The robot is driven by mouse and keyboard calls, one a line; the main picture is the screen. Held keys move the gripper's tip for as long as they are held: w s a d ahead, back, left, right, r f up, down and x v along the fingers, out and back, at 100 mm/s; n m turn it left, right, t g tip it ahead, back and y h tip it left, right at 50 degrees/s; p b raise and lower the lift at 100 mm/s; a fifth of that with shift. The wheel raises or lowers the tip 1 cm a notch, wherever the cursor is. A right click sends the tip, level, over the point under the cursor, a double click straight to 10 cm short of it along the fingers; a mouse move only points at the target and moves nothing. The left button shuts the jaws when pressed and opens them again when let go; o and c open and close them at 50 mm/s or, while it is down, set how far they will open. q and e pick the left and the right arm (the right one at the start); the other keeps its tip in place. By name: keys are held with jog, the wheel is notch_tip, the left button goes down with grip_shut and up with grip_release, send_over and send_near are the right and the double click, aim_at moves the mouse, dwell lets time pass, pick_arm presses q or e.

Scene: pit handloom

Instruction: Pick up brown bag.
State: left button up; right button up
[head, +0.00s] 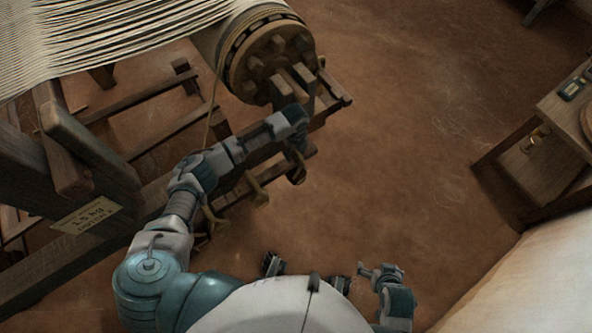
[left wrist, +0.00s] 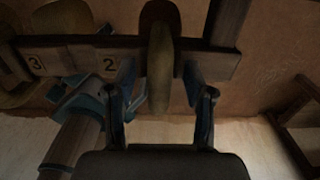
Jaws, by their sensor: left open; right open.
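My left gripper (head: 297,155) reaches down beside the wooden rail at the loom's right end. In the left wrist view its two fingers (left wrist: 161,105) are apart and open. A long rounded brown thing (left wrist: 160,65) hangs at the rail between them, with its lower end reaching between the fingers. I cannot tell whether it is the brown bag or a peg, or whether the fingers touch it. My right gripper (head: 380,273) is low at the bottom of the head view, open and away from the rail. No other clear brown bag shows.
The numbered rail (left wrist: 75,55) carries other brown hanging shapes (head: 258,190). The loom's roller (head: 268,55) with pale warp threads (head: 110,35) stands just above my left arm. A wooden table (head: 530,165) is at the right. The brown floor between is clear.

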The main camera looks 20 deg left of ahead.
pick_arm(q)
grip_shut()
jog(key=shift+r, duration=0.1)
dwell(0.3)
jog(key=shift+r, duration=0.2)
jog(key=shift+w+r+p, duration=0.1)
jog(key=shift+r+p, duration=0.2)
jog(key=shift+r, duration=0.3)
jog(key=shift+r+p, duration=0.35)
jog(key=shift+r, duration=0.7)
pick_arm(e)
jog(key=shift+s+d+g, duration=0.7)
jog(key=shift+s+g, duration=0.5)
jog(key=shift+s, duration=0.95)
pick_arm(q)
jog(key=shift+s, duration=0.85)
jog(key=s+r+p, duration=0.1)
jog(key=s+p, duration=0.3)
jog(key=s, duration=1)
jog(key=shift+s+d+r, duration=0.15)
jog(key=shift+s, duration=0.1)
pick_arm(e)
notch_tip(320, 180, down, 11)
jog(key=shift+g+h, duration=0.4)
jog(key=shift+r, duration=0.1)
